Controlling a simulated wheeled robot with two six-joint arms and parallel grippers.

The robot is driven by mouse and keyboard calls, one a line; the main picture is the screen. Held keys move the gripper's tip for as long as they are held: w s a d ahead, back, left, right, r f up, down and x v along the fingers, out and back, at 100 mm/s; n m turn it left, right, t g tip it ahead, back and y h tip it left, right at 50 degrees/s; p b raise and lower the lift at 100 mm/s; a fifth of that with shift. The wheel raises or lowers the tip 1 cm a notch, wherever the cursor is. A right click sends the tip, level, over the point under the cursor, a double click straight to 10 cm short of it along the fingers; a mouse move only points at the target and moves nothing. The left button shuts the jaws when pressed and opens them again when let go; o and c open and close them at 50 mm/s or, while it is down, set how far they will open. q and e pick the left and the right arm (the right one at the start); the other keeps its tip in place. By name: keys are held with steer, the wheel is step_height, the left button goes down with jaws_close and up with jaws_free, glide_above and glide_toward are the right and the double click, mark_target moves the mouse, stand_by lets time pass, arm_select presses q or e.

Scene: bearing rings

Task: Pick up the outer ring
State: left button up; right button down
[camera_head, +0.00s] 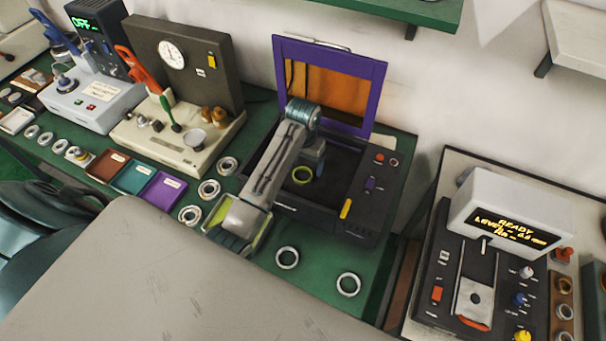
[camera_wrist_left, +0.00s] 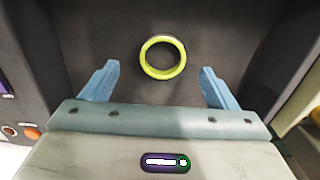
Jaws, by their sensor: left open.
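The yellow-green outer ring (camera_head: 303,175) lies flat on the dark floor inside an open black machine with a raised purple-framed lid. In the left wrist view the ring (camera_wrist_left: 182,59) shows whole, just ahead of the fingertips and roughly centred between them. My left gripper (camera_head: 318,170) reaches down into the machine from above, right beside the ring in the head view. Its two blue fingers (camera_wrist_left: 158,68) are spread wide with nothing between them. The exact height of the fingers above the ring cannot be told. My right gripper is not in view.
The open lid (camera_head: 382,85) stands behind my arm. The machine's walls and control panel (camera_head: 375,190) close in on the gripper. Several metal rings lie on the green bench, two in front of the machine (camera_head: 287,248). Small trays (camera_head: 163,190) and instruments stand left.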

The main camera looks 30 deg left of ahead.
mark_target(303, 174)
arm_select(q)
steer(key=f, duration=0.1)
steer(key=f+p, duration=0.2)
steer(key=f, duration=0.1)
steer(key=shift+w+a, duration=0.15)
steer(key=shift+a, duration=0.1)
steer(key=shift+f, duration=0.4)
steer(key=shift+c, duration=0.4)
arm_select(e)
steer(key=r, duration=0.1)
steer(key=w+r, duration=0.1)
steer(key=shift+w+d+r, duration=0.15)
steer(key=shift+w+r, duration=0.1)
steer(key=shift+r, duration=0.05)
arm_select(q)
steer(key=c, duration=1)
